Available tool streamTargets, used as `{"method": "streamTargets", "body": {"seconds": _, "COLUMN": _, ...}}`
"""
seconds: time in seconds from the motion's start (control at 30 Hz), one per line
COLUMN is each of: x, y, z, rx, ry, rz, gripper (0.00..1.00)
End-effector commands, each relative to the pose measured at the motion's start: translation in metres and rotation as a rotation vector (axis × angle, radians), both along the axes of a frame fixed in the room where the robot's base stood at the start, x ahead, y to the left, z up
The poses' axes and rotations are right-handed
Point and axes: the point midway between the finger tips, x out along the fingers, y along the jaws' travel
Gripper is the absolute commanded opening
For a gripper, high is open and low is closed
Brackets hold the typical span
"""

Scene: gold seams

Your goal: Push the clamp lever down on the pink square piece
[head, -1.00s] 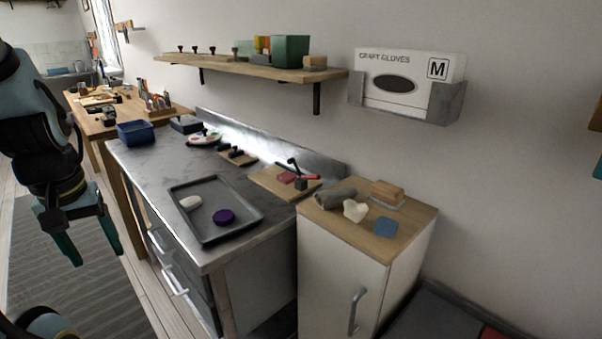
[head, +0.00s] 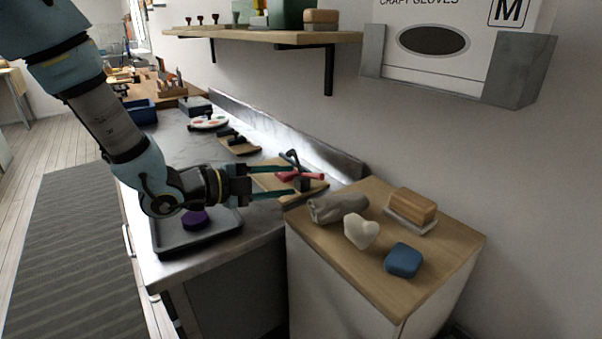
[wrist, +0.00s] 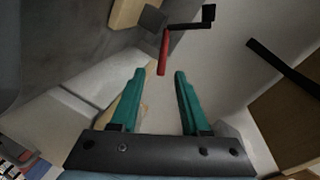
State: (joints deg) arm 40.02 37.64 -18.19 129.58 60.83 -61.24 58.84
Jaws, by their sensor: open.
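The clamp stands on a wooden board (head: 316,190) at the counter's right end. In the wrist view the red handle (wrist: 163,52) points toward the gap between my fingertips, with black clamp bars (wrist: 188,26) beyond.
The cabinet top at right holds a grey roll (head: 338,206), white heart (head: 361,231), blue piece (head: 403,261) and wooden block (head: 412,206). A shelf (head: 300,38) overhangs the wall.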

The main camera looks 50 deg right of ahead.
Motion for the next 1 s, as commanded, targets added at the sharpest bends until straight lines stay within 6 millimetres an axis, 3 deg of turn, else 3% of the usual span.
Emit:
{"method": "streamTargets", "body": {"seconds": 0.1, "x": -0.023, "y": -0.006, "z": 0.003, "rx": -0.058, "ry": -0.006, "rz": -0.071, "gripper": 0.46}}
{"method": "streamTargets", "body": {"seconds": 0.27, "x": -0.031, "y": -0.020, "z": 0.003, "rx": -0.067, "ry": -0.007, "rz": -0.079, "gripper": 0.46}}
{"method": "streamTargets", "body": {"seconds": 0.7, "x": -0.062, "y": -0.087, "z": -0.009, "rx": -0.063, "ry": -0.006, "rz": -0.074, "gripper": 0.46}}
{"method": "streamTargets", "body": {"seconds": 1.0, "x": -0.068, "y": -0.101, "z": -0.013, "rx": -0.062, "ry": -0.006, "rz": -0.072, "gripper": 0.46}}
